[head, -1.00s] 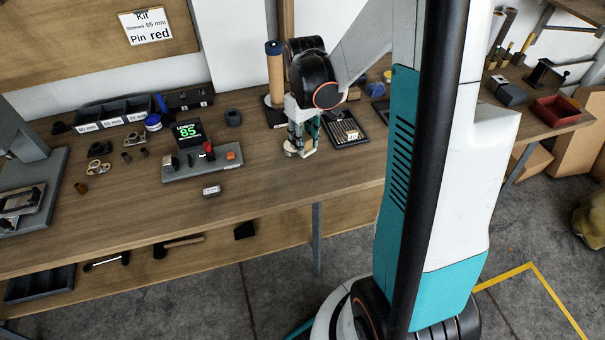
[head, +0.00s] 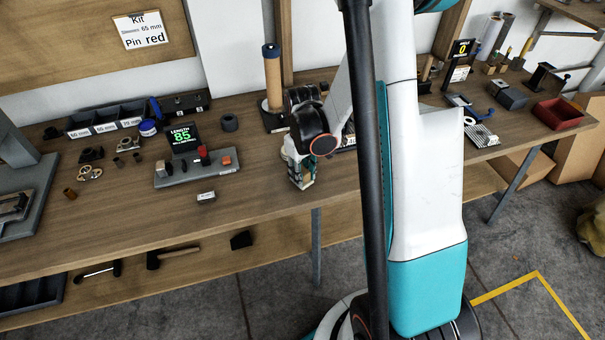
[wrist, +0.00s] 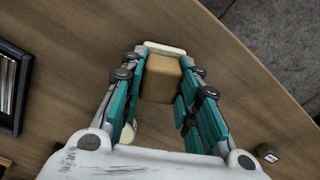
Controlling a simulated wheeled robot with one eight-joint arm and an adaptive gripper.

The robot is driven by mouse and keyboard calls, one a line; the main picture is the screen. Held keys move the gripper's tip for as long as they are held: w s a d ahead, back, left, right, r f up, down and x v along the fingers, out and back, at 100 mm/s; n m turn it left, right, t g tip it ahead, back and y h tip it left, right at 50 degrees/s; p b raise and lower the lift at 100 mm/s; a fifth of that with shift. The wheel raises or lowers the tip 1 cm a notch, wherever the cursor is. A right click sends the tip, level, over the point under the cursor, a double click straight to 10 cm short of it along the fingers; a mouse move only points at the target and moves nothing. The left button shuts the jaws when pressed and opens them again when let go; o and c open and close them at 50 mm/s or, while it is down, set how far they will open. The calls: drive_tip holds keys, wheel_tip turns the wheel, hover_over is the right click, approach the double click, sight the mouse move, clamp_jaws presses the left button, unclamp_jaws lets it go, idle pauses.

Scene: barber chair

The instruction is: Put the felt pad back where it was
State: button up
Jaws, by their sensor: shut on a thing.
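My gripper (head: 302,181) is low over the bench, close to its front edge. In the wrist view its teal fingers (wrist: 162,78) are closed on the two sides of a tan block (wrist: 161,80). A cream slab (wrist: 166,48) shows at the far end of this block. I cannot tell which of these, if either, is the felt pad. A round cream thing (wrist: 130,131) lies beyond the left finger, partly hidden, and its edge shows behind my gripper in the head view (head: 286,151).
A dark tray (wrist: 14,92) lies left in the wrist view. A small labelled block (head: 206,197) sits left of my gripper in the head view. A gauge with a display reading 85 (head: 183,137) and a roll on a stand (head: 273,82) stand farther back. Bare bench (head: 252,190) lies between.

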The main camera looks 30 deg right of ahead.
sight(303, 171)
drive_tip(key=o, duration=0.7)
drive_tip(key=shift+f, duration=0.15)
drive_tip(key=o, duration=0.4)
wheel_tip(303, 171, up, 12)
drive_tip(key=p, duration=0.4)
drive_tip(key=shift+r, duration=0.25)
